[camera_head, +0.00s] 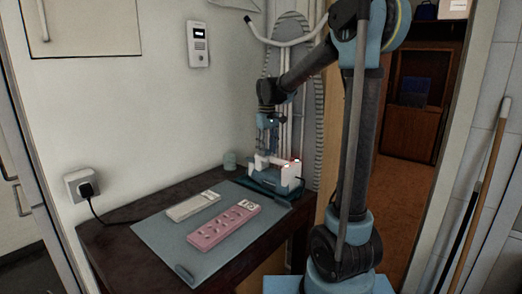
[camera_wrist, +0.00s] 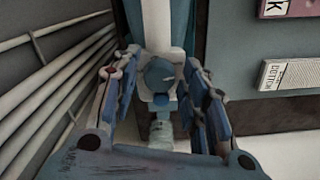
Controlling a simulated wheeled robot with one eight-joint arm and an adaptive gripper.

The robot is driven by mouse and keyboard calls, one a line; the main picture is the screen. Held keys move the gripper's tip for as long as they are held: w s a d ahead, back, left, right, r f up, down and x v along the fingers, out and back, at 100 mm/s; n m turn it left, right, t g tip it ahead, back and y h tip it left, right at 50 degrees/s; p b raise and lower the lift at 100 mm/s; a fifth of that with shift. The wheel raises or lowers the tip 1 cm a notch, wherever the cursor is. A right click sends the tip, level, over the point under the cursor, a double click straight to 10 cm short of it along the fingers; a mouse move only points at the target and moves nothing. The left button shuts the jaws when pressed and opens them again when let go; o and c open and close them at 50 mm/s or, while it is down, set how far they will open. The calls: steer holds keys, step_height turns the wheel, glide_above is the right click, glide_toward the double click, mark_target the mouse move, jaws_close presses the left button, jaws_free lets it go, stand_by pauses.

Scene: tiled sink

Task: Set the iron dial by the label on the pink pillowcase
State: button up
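The pink pillowcase (camera_head: 222,228) lies folded on a mat, with a pale label at its far right end. It shows in part at the top right of the wrist view (camera_wrist: 303,8), its label cut off by the frame edge so that only a letter like K reads. The white and teal iron (camera_head: 287,172) stands at the far right of the table. A round blue knob that looks like its dial (camera_wrist: 160,75) shows in the wrist view. My gripper (camera_head: 267,138) points down over the iron. Its fingers (camera_wrist: 160,92) are open, one each side of the knob, with gaps visible.
A cream folded cloth (camera_head: 192,206) with a label like "COTTON" lies beside the pillowcase on the blue-grey mat (camera_head: 160,241). A plugged cord hangs from the socket (camera_head: 82,185). White pipes (camera_wrist: 50,85) run close left of the gripper.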

mark_target(268, 150)
stand_by(0.3)
step_height(268, 150, up, 12)
stand_by(0.6)
steer(key=shift+d+f, duration=0.1)
